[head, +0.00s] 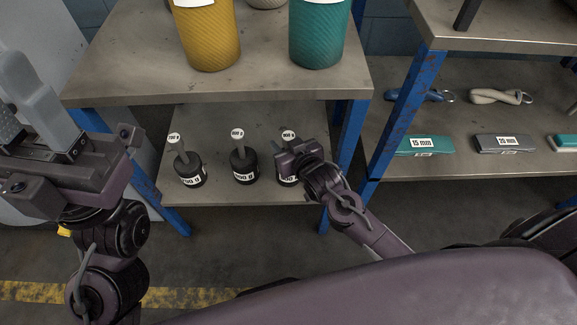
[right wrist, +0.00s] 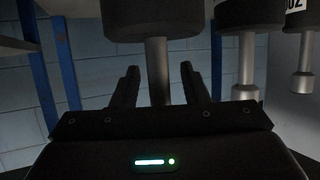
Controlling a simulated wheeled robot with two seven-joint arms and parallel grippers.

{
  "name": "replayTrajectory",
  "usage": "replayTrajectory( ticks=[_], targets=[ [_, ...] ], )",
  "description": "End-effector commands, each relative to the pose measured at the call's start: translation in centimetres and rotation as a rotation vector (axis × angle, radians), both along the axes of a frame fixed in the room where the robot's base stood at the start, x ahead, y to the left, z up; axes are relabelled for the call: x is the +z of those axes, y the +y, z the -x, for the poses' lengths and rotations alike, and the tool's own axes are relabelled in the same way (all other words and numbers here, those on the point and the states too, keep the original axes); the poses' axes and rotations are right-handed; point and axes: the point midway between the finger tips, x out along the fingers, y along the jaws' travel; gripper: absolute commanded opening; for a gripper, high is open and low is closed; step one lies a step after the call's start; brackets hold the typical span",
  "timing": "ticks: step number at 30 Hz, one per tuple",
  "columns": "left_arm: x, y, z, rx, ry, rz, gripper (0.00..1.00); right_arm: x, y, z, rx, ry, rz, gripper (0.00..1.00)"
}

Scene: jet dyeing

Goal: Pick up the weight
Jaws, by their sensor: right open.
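Three dark weights with pale stems and labelled round tops stand upright on the lower shelf: a left one (head: 188,172), a middle one (head: 242,162) and a right one (head: 288,180). My right gripper (head: 283,158) is at the right weight and hides part of its stem and body. In the right wrist view, the open fingers (right wrist: 159,88) stand on either side of that weight's stem (right wrist: 157,72), with gaps visible. The weights appear upside down there. My left gripper (head: 65,165) is at the left, away from the weights; its jaw opening is unclear.
The upper shelf (head: 225,88) above the weights carries a yellow cylinder (head: 208,38) and a teal cylinder (head: 317,35). Blue posts (head: 349,135) flank the right side. The right-hand shelf (head: 460,165) holds labelled cases (head: 504,143) and hand tools.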

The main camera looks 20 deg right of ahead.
Motion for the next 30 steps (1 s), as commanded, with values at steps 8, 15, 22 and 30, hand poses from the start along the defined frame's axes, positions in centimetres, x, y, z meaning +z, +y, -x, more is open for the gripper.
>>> replayTrajectory(
  ticks=[8, 15, 22, 30],
  targets=[
    [0.07, 0.0, 0.01, 0.0, 0.0, 0.0, 0.36, 0.03, 0.02, 0.0, 0.0, 0.0, -0.001, 0.3],
    [0.09, -0.01, 0.01, 0.0, 0.0, 0.0, 0.36, 0.12, 0.02, -0.02, 0.0, -0.002, -0.001, 0.0],
    [0.1, -0.01, 0.0, 0.0, 0.001, 0.0, 0.36, 0.25, 0.01, -0.08, 0.0, -0.005, -0.002, 0.0],
    [0.1, -0.01, -0.02, 0.0, 0.001, 0.0, 0.36, 0.35, 0.01, -0.11, 0.0, -0.007, -0.002, 0.0]
  ],
)
